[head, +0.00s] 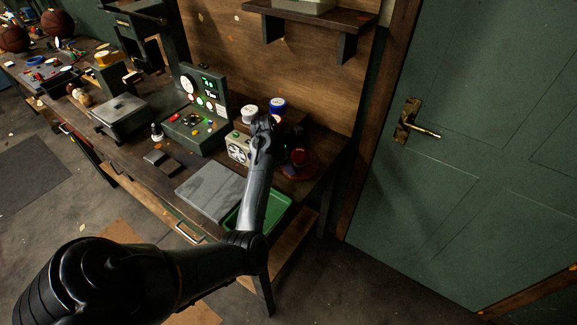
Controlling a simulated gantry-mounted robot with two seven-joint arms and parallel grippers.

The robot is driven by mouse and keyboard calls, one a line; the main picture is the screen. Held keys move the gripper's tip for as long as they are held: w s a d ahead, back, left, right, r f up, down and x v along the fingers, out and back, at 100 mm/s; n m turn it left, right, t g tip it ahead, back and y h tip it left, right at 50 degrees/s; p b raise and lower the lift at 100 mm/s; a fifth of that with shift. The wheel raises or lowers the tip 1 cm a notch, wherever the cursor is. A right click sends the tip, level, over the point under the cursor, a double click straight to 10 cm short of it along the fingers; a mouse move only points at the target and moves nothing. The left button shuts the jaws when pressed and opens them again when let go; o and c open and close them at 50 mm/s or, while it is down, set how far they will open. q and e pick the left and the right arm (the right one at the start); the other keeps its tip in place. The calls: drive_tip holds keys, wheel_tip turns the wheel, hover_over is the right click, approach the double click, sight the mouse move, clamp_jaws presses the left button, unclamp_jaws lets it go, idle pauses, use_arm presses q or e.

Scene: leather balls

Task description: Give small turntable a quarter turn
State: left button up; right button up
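A small round dark red piece (299,171) with a dark object on it lies at the right end of the workbench; it looks like the small turntable, but the dim light makes this unsure. My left arm reaches over the front of the bench. My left gripper (262,124) is just left of the round piece and seen from behind, near the beige box. Its fingers are too small and dark to tell open from shut, and I cannot tell whether it touches anything. My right gripper is out of view.
A beige box with dials (238,147) and white-lidded and blue-lidded jars (278,104) stand close to my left gripper. A green tray (276,212) and a grey slab (205,190) lie in front. A control panel (197,122) is to the left. A shelf (310,14) hangs above.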

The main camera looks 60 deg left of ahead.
use_arm(q)
drive_tip(key=shift+c, duration=0.4)
clamp_jaws()
